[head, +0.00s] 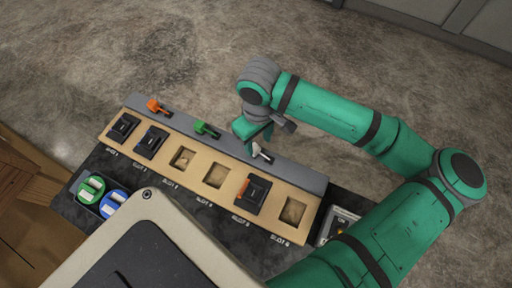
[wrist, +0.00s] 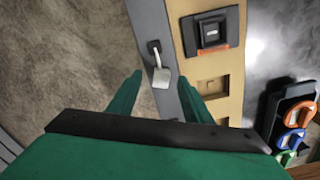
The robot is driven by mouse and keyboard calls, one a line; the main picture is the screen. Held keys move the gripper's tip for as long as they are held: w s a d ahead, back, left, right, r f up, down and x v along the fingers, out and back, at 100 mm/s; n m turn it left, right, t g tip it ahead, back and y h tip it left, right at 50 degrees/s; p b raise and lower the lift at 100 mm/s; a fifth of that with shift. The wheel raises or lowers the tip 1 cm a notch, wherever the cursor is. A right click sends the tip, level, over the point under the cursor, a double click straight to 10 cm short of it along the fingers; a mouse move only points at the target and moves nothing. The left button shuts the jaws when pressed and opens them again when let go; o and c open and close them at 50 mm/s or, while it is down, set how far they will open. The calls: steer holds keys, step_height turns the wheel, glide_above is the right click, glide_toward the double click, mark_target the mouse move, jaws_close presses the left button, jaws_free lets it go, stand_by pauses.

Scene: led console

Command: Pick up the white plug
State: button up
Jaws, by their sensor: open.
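The white plug (head: 262,153) sits on the grey strip (head: 230,146) along the back of the console, towards its right part. In the wrist view the white plug (wrist: 161,76) shows as a pale block with a thin stem at a dark socket. My gripper (head: 254,138) is just above and beside it in the head view. In the wrist view its two teal fingers are spread, one on each side of the plug's pale end, with gaps showing. It holds nothing. How far the fingertips are above the plug is hard to tell.
An orange plug (head: 157,107) and a green plug (head: 207,130) stand on the same strip to the left. The tan slot panel (head: 228,192) holds black modules in some slots; others are empty. Green and blue round pieces (head: 102,196) lie at front left. A switch box (head: 340,224) is at right.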

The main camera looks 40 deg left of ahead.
mark_target(257, 150)
steer(key=f, duration=0.4)
steer(key=shift+s+a, duration=0.15)
steer(key=shift+s, duration=0.05)
steer(key=shift+f, duration=0.65)
steer(key=c, duration=1.1)
